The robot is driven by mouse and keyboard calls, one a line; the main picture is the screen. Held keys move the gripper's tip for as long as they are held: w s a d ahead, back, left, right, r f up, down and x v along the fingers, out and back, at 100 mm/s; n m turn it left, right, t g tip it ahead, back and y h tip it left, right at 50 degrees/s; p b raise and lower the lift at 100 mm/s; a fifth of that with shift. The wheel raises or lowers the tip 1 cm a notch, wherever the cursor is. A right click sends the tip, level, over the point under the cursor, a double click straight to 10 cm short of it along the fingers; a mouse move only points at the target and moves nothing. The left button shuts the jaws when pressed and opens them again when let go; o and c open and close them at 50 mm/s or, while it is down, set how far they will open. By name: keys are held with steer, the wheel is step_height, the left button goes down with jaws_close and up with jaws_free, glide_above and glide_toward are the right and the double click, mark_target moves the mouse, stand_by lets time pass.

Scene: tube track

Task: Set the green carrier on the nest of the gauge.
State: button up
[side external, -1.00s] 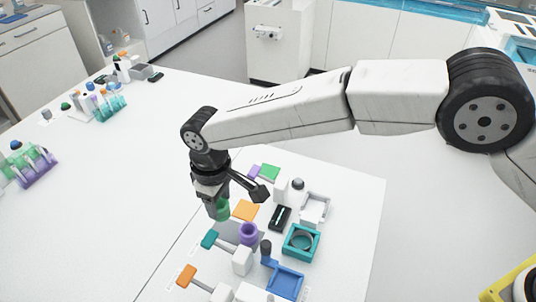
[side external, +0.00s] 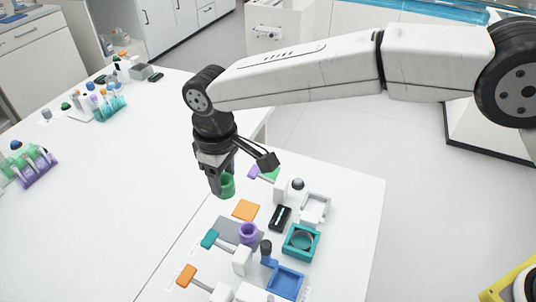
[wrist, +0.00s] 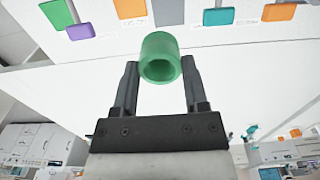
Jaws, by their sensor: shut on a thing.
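My gripper (side external: 220,187) is shut on the green carrier (side external: 227,184), a short hollow cylinder, and holds it above the table. In the wrist view the green carrier (wrist: 160,52) sits between the two fingers of my gripper (wrist: 160,72), with its round opening facing the camera. A small black device with a light strip (side external: 280,217) stands on the table to the right. A teal square box with a round ring inside (side external: 301,243) is to its lower right. I cannot tell for certain which piece is the gauge or its nest.
A purple hollow cylinder (side external: 249,232) stands on a grey pad (side external: 229,229). An orange pad (side external: 246,209) lies below the held carrier in the side view. A blue tray (side external: 284,283) and a white frame (side external: 315,208) are nearby.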

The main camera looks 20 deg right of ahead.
steer(key=s+d, duration=0.3)
steer(key=d, duration=1.6)
steer(key=shift+d+f, duration=0.1)
steer(key=shift+f, duration=2.45)
steer(key=shift+f, duration=0.1)
steer(key=shift+f, duration=2.75)
steer(key=shift+f, duration=0.1)
steer(key=o, duration=1.1)
steer(key=shift+s, duration=0.1)
